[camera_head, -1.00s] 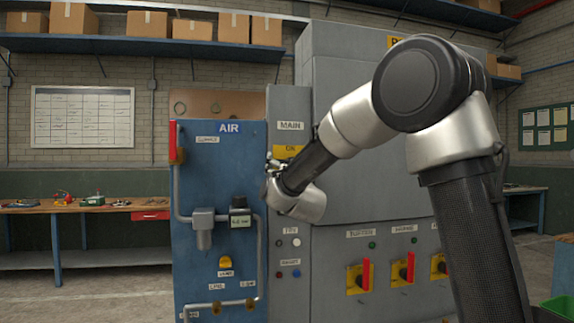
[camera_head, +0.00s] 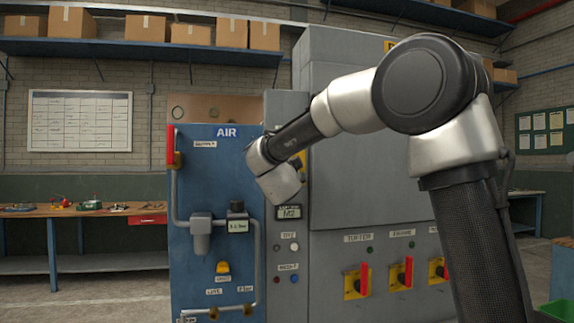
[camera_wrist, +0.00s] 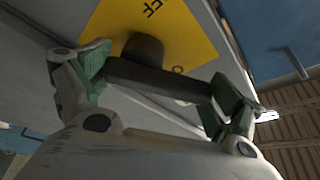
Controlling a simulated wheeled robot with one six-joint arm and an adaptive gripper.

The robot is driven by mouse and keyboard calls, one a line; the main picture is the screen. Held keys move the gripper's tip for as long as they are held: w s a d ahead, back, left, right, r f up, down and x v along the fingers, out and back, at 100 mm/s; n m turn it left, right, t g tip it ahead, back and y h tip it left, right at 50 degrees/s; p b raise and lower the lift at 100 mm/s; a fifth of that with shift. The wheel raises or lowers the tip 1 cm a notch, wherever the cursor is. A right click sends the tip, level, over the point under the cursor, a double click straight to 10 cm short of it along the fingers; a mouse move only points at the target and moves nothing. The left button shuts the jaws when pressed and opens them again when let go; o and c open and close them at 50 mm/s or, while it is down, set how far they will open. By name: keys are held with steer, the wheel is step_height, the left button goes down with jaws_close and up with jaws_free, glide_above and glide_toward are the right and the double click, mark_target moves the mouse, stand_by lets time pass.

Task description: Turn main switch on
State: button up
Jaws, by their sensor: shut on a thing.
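The main switch is a black rotary handle (camera_wrist: 150,76) on a yellow plate (camera_wrist: 185,30), part of whose OFF lettering shows upside down in the wrist view. My gripper (camera_wrist: 160,82) has its green-padded fingers at the two ends of the handle bar and is shut on it. In the head view my wrist covers most of the switch. Only a sliver of its yellow plate (camera_head: 299,162) shows on the narrow grey panel (camera_head: 281,103). The handle's exact angle between ON and OFF cannot be told.
A blue AIR panel (camera_head: 226,175) with pipes and a red lever (camera_head: 171,146) stands just left. A small display (camera_head: 289,212) sits below the switch. Several red-handled switches (camera_head: 365,279) are on the grey cabinet at lower right. A workbench (camera_head: 80,211) stands at far left.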

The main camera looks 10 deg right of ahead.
steer(key=m, duration=0.2)
steer(key=m+g, duration=0.1)
steer(key=shift+d+r+m+g+h, duration=0.1)
steer(key=shift+d+m+g+h, duration=0.2)
steer(key=shift+d+m, duration=0.1)
steer(key=shift+d+m+g, duration=0.2)
steer(key=shift+m+g, duration=0.2)
steer(key=shift+m, duration=0.8)
steer(key=o, duration=1.1)
steer(key=shift+m, duration=0.3)
steer(key=v, duration=1.2)
steer(key=shift+r, duration=0.15)
